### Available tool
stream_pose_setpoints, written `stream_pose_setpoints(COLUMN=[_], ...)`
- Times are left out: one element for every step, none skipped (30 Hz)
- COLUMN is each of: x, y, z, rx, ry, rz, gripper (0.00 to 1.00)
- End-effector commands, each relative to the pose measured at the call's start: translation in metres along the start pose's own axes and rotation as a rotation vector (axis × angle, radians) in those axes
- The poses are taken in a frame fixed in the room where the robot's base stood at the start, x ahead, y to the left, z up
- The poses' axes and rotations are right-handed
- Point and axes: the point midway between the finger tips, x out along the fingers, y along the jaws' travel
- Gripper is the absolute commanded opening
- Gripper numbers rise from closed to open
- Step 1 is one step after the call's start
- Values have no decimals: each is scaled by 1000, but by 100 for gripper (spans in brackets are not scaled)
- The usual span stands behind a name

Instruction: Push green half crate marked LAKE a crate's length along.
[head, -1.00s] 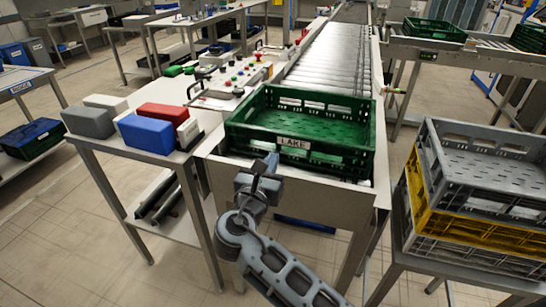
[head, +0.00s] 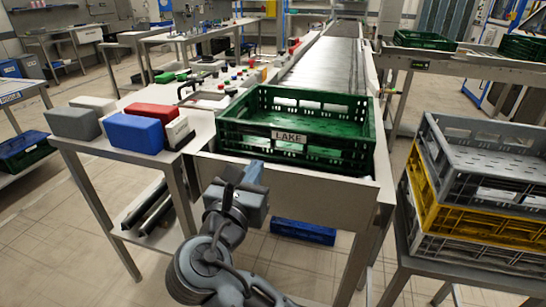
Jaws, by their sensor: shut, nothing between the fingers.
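The green half crate (head: 340,153) with its white LAKE label (head: 288,136) sits upright and level at the near end of the roller conveyor (head: 322,73). Its label faces me, and it looks empty. My gripper (head: 257,170) is shut and empty, low in front of the crate's near wall and left of its middle. My wrist hides part of the fingers. I cannot tell whether the fingertips touch the crate or the conveyor's end panel.
The conveyor looks clear beyond the crate. A side table at left holds a blue block (head: 133,134), a red block (head: 152,111) and others. Grey and yellow crates (head: 424,210) are stacked at right. A blue box (head: 303,232) lies beneath the conveyor.

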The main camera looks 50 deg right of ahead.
Motion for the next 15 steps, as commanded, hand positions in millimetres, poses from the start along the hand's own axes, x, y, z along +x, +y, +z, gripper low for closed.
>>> stream_pose_setpoints(x=[0,0,0,1,2,4,6,8,13,17,22,29,34,41,48], y=[-2,-2,-3,-3,-3,-4,-4,-3,-3,-4,-4,-4,-4,-4,-4], z=[-4,-3,-1,0,2,3,4,4,4,5,5,5,5,5,4], rx=[4,3,2,2,1,0,-1,-1,-1,-1,-1,0,-1,-1,-1], ry=[-1,-1,-1,-1,-1,0,0,-1,-1,-1,-1,0,0,-1,0], rz=[0,1,1,1,1,1,1,1,0,-1,-1,-1,-1,-2,-2], gripper=[0,0,0,0,0,0,0,0,0,0,0,0,0,0,0])
